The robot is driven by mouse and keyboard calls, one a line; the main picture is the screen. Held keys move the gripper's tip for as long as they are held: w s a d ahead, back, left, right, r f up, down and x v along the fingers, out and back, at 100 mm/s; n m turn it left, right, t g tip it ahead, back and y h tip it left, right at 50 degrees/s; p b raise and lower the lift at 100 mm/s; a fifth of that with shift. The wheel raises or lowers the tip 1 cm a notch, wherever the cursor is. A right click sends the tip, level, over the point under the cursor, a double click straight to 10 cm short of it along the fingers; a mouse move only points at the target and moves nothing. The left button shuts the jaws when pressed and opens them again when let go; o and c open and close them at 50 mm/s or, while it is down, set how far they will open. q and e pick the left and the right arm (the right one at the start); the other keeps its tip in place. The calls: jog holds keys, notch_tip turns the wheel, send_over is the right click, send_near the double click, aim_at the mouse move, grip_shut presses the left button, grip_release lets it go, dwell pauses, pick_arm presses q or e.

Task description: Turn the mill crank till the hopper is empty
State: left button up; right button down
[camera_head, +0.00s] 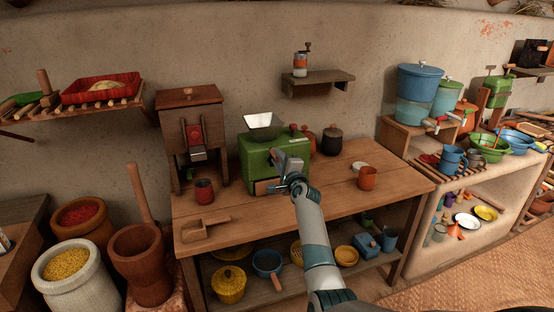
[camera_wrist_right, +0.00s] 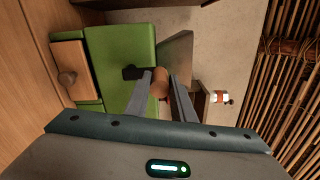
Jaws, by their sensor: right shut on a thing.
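The green mill (camera_head: 258,158) stands on the wooden table, with a pale metal hopper (camera_head: 263,120) on top and a small wooden drawer (camera_head: 264,187) low in its front. I cannot make out what is in the hopper. My right gripper (camera_head: 288,172) is at the front right of the mill and covers the crank in the head view. In the right wrist view its fingers (camera_wrist_right: 162,88) are closed around the crank's brown wooden knob (camera_wrist_right: 161,80). The drawer and its round knob (camera_wrist_right: 68,79) also show there. My left gripper is not in view.
A red cup (camera_head: 204,191) and a wooden scoop (camera_head: 205,229) are left of the mill. An orange cup (camera_head: 368,178) is to its right, and a dark jar (camera_head: 332,142) behind. A small wall shelf (camera_head: 318,80) hangs above. The table front is mostly clear.

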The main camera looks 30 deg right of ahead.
jog(key=c, duration=1.5)
grip_release()
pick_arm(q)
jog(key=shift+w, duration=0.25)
pick_arm(e)
jog(key=shift+d, duration=0.1)
jog(key=shift+s, duration=0.1)
jog(key=shift+s+a, duration=0.25)
jog(key=shift+s, duration=0.15)
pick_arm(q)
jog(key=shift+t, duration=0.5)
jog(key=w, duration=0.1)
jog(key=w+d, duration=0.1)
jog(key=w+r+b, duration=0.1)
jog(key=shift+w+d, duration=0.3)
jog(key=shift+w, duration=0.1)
pick_arm(e)
jog(key=v, duration=1.6)
jog(key=shift+s, duration=0.2)
